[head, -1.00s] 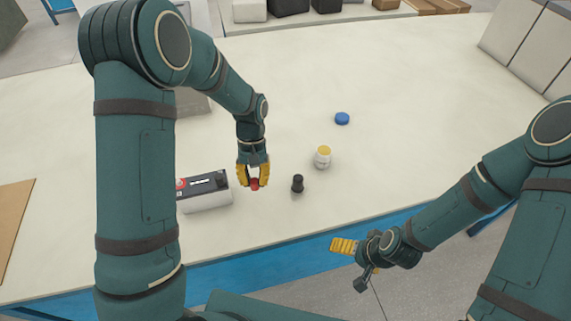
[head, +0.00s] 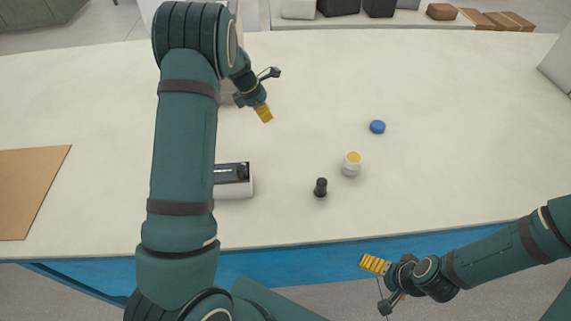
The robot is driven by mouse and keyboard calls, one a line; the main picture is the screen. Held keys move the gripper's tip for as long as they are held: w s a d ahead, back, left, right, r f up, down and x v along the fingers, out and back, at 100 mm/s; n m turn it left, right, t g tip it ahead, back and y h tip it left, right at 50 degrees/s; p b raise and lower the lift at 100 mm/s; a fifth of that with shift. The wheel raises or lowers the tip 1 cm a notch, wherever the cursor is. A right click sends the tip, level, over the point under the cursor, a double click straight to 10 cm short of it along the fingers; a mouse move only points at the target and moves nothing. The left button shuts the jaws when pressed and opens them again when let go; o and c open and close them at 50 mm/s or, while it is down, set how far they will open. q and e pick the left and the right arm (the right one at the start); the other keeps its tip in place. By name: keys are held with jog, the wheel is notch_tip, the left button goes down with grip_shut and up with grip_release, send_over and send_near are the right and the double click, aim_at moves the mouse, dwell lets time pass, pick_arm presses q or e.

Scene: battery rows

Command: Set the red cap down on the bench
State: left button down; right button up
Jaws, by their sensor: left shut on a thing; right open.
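My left gripper (head: 264,113) is over the back middle of the pale bench (head: 450,190), its yellow fingers pointing down and turned side-on. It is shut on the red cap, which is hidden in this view. I cannot tell how high the fingers are above the bench. My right gripper (head: 374,264) is open and empty, in front of the bench's blue front edge.
A white and black battery (head: 233,182) is partly hidden behind my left arm. A black cylinder (head: 320,187), a white jar with a yellow lid (head: 351,168) and a blue cap (head: 377,127) stand right of it. A brown board (head: 30,190) lies at left. The bench's right side is clear.

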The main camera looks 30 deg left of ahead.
aim_at(270, 141)
pick_arm(q)
jog(key=shift+a+f, duration=0.15)
jog(key=shift+f, duration=0.25)
notch_tip(270, 141, down, 9)
jog(key=shift+w+f+b, duration=0.1)
jog(key=shift+b, duration=0.9)
jog(key=shift+f, duration=0.15)
jog(key=c, duration=0.9)
grip_release()
jog(key=shift+c, duration=0.2)
jog(key=shift+r, duration=0.45)
jog(key=p+v, duration=0.2)
jog(key=v, duration=0.9)
jog(key=shift+s+r, duration=0.25)
